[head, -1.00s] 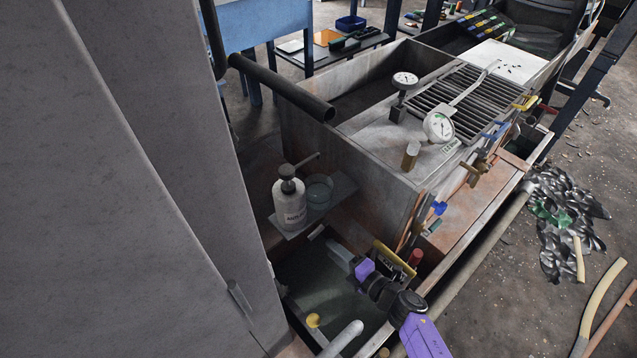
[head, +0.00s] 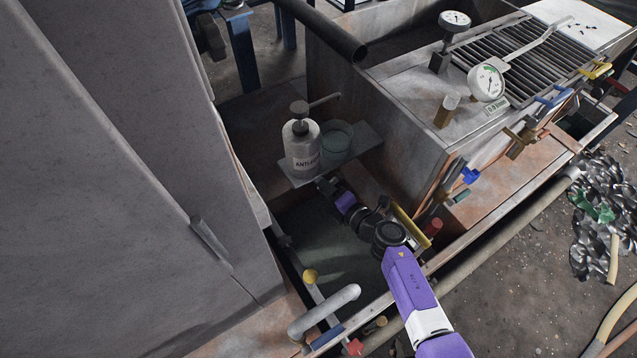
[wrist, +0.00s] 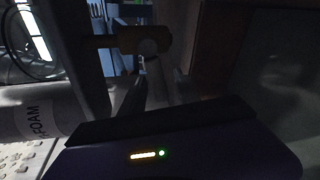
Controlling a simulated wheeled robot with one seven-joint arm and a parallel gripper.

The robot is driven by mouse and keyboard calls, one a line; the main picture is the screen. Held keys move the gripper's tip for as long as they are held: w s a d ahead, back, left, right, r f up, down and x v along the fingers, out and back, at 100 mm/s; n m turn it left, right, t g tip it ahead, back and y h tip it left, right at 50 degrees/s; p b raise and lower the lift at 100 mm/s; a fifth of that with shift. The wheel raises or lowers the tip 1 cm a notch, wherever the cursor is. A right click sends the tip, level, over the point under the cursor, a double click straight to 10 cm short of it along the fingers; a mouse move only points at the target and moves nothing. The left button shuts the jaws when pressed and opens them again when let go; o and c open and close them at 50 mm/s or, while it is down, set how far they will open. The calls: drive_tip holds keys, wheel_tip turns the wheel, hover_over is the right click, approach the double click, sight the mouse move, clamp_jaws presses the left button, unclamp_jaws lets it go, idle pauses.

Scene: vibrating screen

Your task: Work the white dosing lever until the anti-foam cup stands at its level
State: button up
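The white anti-foam bottle (head: 302,150) stands upright on a small shelf, with a grey-brown pump head (head: 299,108) and a spout pointing right. Its label also shows at the left of the wrist view (wrist: 38,122). A clear glass cup (head: 337,137) stands beside it under the spout; its fill level is not readable. I cannot make out a separate white lever. My gripper (head: 324,184) is low at the shelf's front edge, in front of the bottle. In the dark wrist view, its fingers (wrist: 150,72) point at a brownish cylinder (wrist: 125,40); contact and finger gap are unclear.
The shelf (head: 365,137) juts from the machine wall above a dark tank (head: 325,240). A grey cabinet (head: 120,180) closes off the left.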

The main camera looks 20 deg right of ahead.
drive_tip(key=shift+b+x, duration=0.3)
drive_tip(key=shift+x, duration=0.85)
clamp_jaws()
idle(0.6)
